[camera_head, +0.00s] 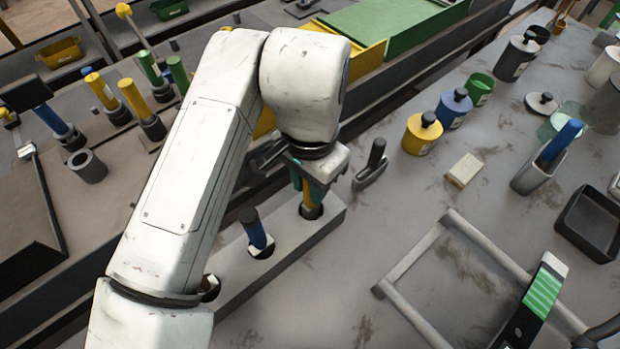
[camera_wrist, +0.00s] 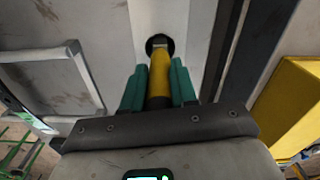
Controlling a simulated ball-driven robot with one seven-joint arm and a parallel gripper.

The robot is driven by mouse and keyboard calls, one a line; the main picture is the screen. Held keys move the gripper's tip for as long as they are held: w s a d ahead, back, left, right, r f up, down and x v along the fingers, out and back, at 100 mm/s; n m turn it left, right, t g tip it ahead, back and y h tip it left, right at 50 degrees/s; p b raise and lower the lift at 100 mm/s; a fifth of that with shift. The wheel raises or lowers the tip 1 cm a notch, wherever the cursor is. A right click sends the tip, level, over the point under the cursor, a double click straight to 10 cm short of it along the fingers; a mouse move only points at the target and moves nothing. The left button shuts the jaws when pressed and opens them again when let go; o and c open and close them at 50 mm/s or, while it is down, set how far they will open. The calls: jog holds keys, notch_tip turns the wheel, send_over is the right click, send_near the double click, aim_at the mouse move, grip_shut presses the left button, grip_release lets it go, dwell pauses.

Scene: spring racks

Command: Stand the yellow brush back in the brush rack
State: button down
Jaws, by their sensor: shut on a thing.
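The brush rack (camera_head: 300,240) is a long pale grey block with round dark holes; it also shows in the wrist view (camera_wrist: 197,28). The yellow brush (camera_head: 309,195) is upright at the rack's far-end hole, its lower end at or in the opening; I cannot tell how deep. My gripper (camera_head: 308,180) is above that hole, its teal fingers shut on the yellow handle (camera_wrist: 159,78) from both sides. The wrist view shows the handle lined up with the dark hole. A blue-handled brush (camera_head: 254,230) stands in the middle hole. My arm partly hides the near-end hole.
A dark-handled tool (camera_head: 371,166) stands just right of the rack's far end. A pale frame (camera_head: 405,262) lies on the bench to the right. Yellow (camera_head: 420,135) and blue (camera_head: 453,108) lidded pots stand farther back.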

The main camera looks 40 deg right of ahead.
jog(key=shift+f+b, duration=0.35)
jog(key=shift+f, duration=0.15)
jog(key=shift+c, duration=1.6)
grip_release()
jog(key=shift+r, duration=0.15)
jog(key=shift+r+p, duration=3.1)
jog(key=shift+r, duration=0.35)
jog(key=shift+d+f, duration=0.1)
